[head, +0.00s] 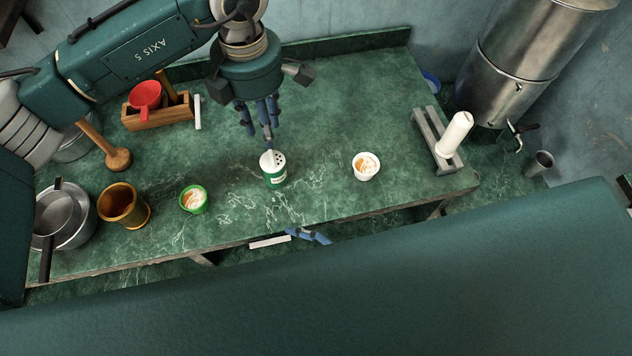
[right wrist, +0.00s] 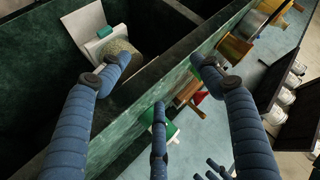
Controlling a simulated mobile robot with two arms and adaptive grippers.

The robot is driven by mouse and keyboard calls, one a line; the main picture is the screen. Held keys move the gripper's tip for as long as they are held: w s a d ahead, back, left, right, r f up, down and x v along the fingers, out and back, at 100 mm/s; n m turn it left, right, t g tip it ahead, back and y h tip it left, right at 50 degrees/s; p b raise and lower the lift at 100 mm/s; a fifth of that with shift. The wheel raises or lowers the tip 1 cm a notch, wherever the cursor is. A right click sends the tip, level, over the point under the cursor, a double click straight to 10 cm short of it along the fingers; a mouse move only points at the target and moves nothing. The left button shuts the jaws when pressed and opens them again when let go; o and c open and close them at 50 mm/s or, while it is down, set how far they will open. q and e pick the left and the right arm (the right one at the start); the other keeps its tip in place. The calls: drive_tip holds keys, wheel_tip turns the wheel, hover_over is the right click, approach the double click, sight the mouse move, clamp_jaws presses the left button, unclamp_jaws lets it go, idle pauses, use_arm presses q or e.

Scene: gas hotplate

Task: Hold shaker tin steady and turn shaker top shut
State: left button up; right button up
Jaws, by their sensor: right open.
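The shaker tin (head: 275,180) stands upright on the green counter, a green tin with a pale label. Its shaker top (head: 271,160) is white with dark holes. My left gripper (head: 260,132) points down just above the top, fingers spread; I cannot tell whether a fingertip touches it. My right gripper (head: 308,236) is low by the counter's front edge, apart from the tin and partly hidden. In the right wrist view my right gripper (right wrist: 168,80) has its fingers wide apart with nothing between them. A green thing behind one finger there may be the tin.
A green cup (head: 194,200) and a brown mug (head: 122,205) stand left of the tin, a white cup (head: 366,166) right. Pots (head: 62,215) are at far left, a wooden box (head: 158,115) behind. The counter beside the tin is clear. The counter's edge lies close to my right gripper.

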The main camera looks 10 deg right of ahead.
drive_tip(key=w+d+r+n+t, duration=0.1)
drive_tip(key=w+d+r+n, duration=0.1)
drive_tip(key=w+d+r, duration=0.3)
drive_tip(key=n+t, duration=0.1)
drive_tip(key=t, duration=0.1)
approach(285, 169)
drive_tip(key=shift+s+a, duration=0.2)
drive_tip(key=shift+a, duration=0.05)
drive_tip(key=shift+w+d, duration=0.1)
drive_tip(key=shift+w, duration=0.2)
drive_tip(key=shift+h, duration=0.3)
drive_tip(key=x, duration=1)
drive_tip(key=shift+w+a, duration=0.1)
drive_tip(key=shift+a, duration=0.1)
drive_tip(key=shift+c, duration=0.2)
